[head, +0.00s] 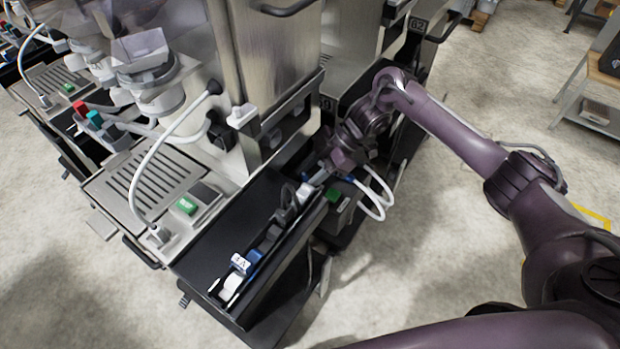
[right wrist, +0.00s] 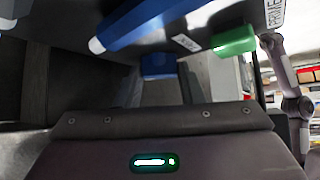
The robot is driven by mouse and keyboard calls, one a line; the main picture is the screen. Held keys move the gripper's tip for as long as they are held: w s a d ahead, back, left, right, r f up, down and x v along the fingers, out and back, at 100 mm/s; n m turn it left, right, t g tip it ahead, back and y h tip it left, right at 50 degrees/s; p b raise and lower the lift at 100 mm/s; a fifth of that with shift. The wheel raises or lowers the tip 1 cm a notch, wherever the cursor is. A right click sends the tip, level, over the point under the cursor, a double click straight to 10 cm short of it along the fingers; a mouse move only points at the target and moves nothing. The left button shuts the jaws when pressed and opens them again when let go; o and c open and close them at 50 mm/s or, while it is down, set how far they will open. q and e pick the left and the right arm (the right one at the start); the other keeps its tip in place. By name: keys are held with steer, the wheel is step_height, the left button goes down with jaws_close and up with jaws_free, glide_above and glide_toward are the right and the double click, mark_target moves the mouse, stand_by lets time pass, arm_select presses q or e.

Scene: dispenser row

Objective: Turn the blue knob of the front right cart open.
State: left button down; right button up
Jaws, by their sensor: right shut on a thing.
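My right gripper (head: 313,184) reaches in from the right to the low front of the steel machine cart (head: 275,60). It is shut at the blue knob, but its fingertips are largely hidden in the head view. In the right wrist view, the blue knob (right wrist: 140,25) shows as a long blue bar with a paler tip, close above the gripper body. A smaller blue part (right wrist: 158,65) lies just beyond the gripper body. How far the knob is turned cannot be told. My left gripper is not in view.
A green button (head: 333,195) sits right beside the gripper, also in the right wrist view (right wrist: 235,40). White hoses (head: 382,200) loop to its right. Open floor lies in front.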

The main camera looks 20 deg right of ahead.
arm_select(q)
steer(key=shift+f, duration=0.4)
arm_select(e)
steer(key=shift+w+n+g, duration=0.1)
steer(key=shift+n+g, duration=0.3)
steer(key=shift+n, duration=0.3)
steer(key=o, duration=1)
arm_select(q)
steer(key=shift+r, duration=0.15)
arm_select(e)
steer(key=shift+r, duration=0.15)
